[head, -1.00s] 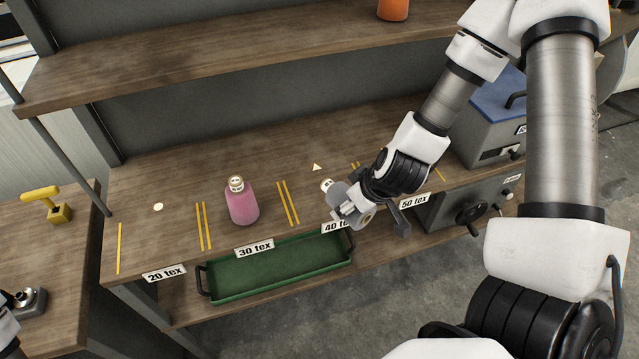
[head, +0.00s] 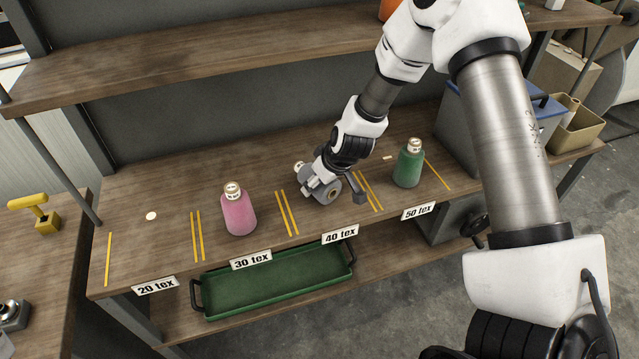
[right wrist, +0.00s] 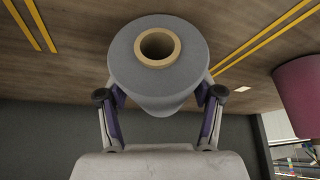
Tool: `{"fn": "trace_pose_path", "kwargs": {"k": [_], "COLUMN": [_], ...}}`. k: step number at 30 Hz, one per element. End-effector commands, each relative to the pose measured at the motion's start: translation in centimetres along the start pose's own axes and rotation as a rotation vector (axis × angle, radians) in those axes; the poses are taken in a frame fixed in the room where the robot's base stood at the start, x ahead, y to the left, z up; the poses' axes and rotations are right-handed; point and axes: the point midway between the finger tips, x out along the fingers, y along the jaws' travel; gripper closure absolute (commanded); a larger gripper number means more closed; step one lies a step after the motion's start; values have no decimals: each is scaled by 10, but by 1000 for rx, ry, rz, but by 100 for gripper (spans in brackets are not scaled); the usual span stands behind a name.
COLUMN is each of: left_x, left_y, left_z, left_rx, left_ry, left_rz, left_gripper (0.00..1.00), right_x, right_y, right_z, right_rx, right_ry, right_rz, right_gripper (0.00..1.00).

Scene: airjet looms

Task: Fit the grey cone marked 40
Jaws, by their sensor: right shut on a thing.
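The grey cone (head: 304,170) is in my right gripper (head: 318,184), above the 40 tex section of the shelf board. It lies tilted, with its base and tan core toward the front right. In the right wrist view the grey cone (right wrist: 158,85) sits between both fingers of my right gripper (right wrist: 160,108), its round base and tan tube end (right wrist: 158,63) facing up in the picture. I cannot tell whether it touches the board. The 40 tex label (head: 340,234) is on the front edge. My left gripper is not in view.
A pink cone (head: 239,213) stands in the 30 tex section and a green cone (head: 408,165) in the 50 tex section. The 20 tex section holds only a white disc (head: 151,216). A green tray (head: 280,281) lies below. An upper shelf (head: 220,57) runs above.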

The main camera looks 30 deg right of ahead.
Motion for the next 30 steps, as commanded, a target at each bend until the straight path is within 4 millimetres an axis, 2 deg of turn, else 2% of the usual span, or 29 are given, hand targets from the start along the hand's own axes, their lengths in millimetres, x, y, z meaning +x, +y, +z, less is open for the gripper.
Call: {"fn": "trace_pose_path", "kwargs": {"k": [4,5,6,7,16,19,23,30], "left_x": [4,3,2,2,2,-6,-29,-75], "left_y": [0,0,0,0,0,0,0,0], "left_z": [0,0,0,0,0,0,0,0], "left_rx": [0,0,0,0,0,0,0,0], "left_ry": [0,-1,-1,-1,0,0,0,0], "left_rz": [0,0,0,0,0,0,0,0], "left_gripper": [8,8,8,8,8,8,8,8], "right_x": [4,3,3,2,2,-7,-35,-99], "right_y": [0,0,0,0,0,0,0,0], "right_z": [2,2,2,2,1,-2,-5,-5], "right_rx": [0,0,0,0,0,1,4,4], "right_ry": [1,0,0,0,0,1,2,1], "right_rz": [0,0,0,0,0,0,-1,-2], "right_gripper": [80,27,13,9,9,9,9,9]}}
